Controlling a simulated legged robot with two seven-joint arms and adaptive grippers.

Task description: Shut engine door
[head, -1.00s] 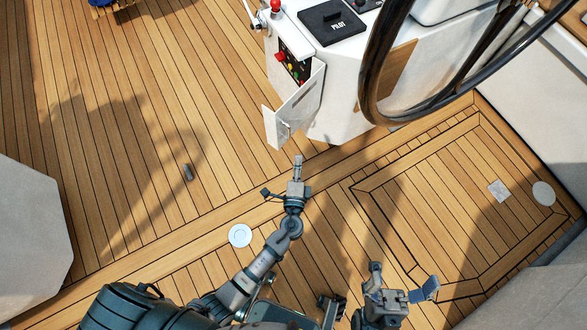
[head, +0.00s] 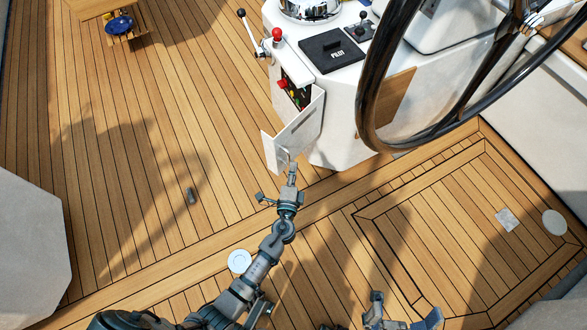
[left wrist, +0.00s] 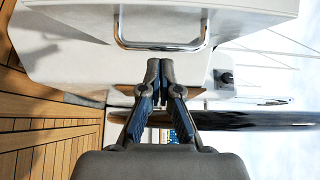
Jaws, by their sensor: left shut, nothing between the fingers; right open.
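The engine door (head: 295,132) is a white panel on the side of the white helm console (head: 345,120). It stands open, swung out from the panel of coloured controls (head: 293,90). In the left wrist view the door (left wrist: 215,12) fills the top, with its U-shaped metal handle (left wrist: 160,46). My left gripper (head: 292,168) is shut and empty, its tips close to the handle. In the left wrist view its tips (left wrist: 160,68) lie just below the handle bar; I cannot tell whether they touch. My right gripper (head: 404,318) is open at the bottom edge, partly cut off.
A large dark steering wheel (head: 368,90) stands right of the door. A small grey item (head: 191,195) and a white round plate (head: 239,261) are on the deck.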

